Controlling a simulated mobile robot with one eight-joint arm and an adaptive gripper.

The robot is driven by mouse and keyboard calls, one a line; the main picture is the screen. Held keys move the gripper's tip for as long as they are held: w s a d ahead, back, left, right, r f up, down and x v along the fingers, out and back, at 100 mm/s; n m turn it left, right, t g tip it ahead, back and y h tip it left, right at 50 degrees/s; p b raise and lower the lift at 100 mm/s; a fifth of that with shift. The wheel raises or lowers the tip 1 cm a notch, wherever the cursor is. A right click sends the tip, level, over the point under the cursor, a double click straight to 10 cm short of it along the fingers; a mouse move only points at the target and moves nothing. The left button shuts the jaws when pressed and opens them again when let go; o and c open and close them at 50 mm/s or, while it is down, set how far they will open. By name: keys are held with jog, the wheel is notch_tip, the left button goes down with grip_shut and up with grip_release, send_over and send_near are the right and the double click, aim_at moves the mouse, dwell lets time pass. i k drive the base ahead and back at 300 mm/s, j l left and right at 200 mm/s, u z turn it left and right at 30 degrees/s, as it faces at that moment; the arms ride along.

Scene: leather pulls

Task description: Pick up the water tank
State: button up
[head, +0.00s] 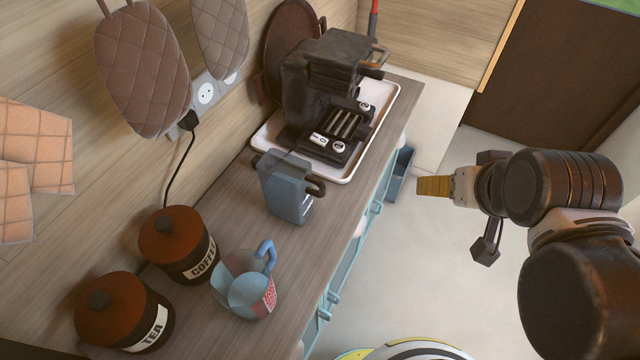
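The water tank (287,190) is a blue-grey, translucent upright container with a dark handle on its right side. It stands on the wooden counter, in front of the coffee machine and beyond the light blue mug. My gripper (436,187) is at the right, out over the floor beyond the counter's edge, with its yellowish-brown tip pointing left toward the tank. A wide gap separates it from the tank. The fingers are seen from the side and overlap, so their opening is hidden. No object shows at the tip.
The coffee machine (335,85) stands on a white tray (262,136) behind the tank. A light blue mug (243,290), a coffee canister (176,240) and a tea canister (122,308) stand nearer. A dark cord runs along the wall. A drawer (400,172) stands open below the counter.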

aim_at(296, 194)
jog(key=u, duration=1.1)
